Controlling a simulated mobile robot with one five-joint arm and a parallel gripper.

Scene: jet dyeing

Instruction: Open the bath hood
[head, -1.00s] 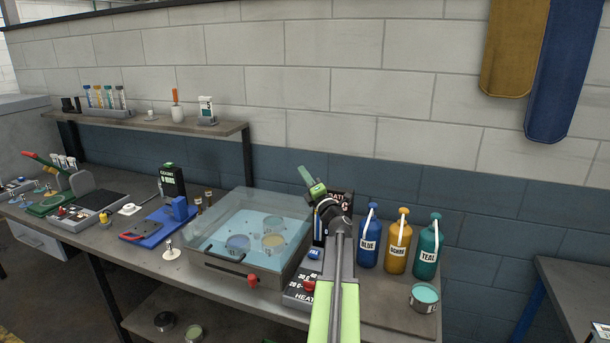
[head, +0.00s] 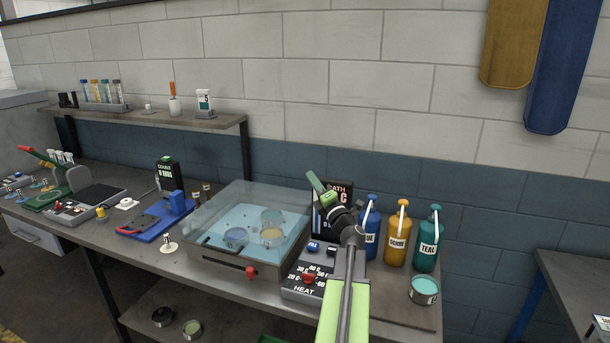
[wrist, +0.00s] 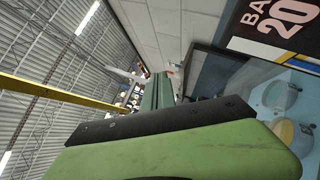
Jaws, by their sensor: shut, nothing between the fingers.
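The dye bath (head: 235,265) is a grey tray of blue liquid on the bench, with a few round pots in it. Its clear bath hood (head: 225,202) lies closed over it. A dark handle bar (head: 228,250) runs along the hood's front. My gripper (head: 315,183) is shut and empty, raised beyond the bath's right side near the dark bath display (head: 342,190), apart from the hood. In the wrist view, its green fingers (wrist: 160,90) point away, with the bath (wrist: 285,110) at the right edge.
A heat control box (head: 305,284) with a red knob stands right of the bath. Blue, ochre (head: 398,238) and teal bottles stand farther right, with an open teal pot (head: 424,290). A blue stand (head: 165,217) is to the left. A shelf (head: 150,116) hangs behind.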

